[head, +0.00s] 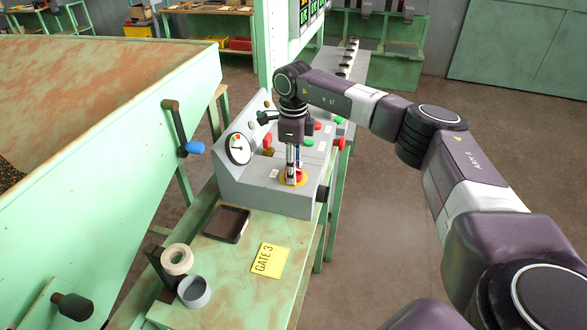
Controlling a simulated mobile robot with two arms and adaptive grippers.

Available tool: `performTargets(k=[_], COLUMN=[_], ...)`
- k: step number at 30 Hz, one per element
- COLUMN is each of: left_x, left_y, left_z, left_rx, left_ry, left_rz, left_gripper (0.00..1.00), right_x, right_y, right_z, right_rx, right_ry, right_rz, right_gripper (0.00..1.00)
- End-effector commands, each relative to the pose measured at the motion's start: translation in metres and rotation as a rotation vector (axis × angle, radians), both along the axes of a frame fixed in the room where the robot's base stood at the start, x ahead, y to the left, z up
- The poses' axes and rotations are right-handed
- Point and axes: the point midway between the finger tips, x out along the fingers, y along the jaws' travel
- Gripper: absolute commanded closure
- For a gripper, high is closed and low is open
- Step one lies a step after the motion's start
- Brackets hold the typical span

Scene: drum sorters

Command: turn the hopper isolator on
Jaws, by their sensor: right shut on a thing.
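The grey control box (262,198) stands on the green bench. On its near sloping panel is a red knob on a round yellow plate (303,180), which looks like the hopper isolator. My right gripper (292,172) points straight down onto it and is shut on the red knob. The fingers cover much of the knob, so I cannot tell which way it is turned. My left gripper is not in view.
A dial gauge (238,148) and several coloured buttons sit near the gripper. A green hopper (150,130) with a blue-handled crank (193,148) fills the left. A black tray (228,224), a yellow "GATE 3" card (267,260), a tape roll (177,258) and a grey cup (194,292) occupy the bench.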

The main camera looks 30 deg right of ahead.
Motion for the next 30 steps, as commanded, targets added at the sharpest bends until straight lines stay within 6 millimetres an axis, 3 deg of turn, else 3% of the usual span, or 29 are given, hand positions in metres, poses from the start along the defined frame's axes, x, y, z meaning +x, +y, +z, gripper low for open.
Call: performTargets(k=[30], left_x=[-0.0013], left_y=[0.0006], left_z=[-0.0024], left_rx=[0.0], left_ry=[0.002], left_rz=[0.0], left_gripper=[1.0], right_x=[0.0021], right_y=[-0.0007], right_z=[0.0025], right_rx=[0.002], right_ry=[-0.006], right_rz=[-0.941], right_gripper=[0.88])
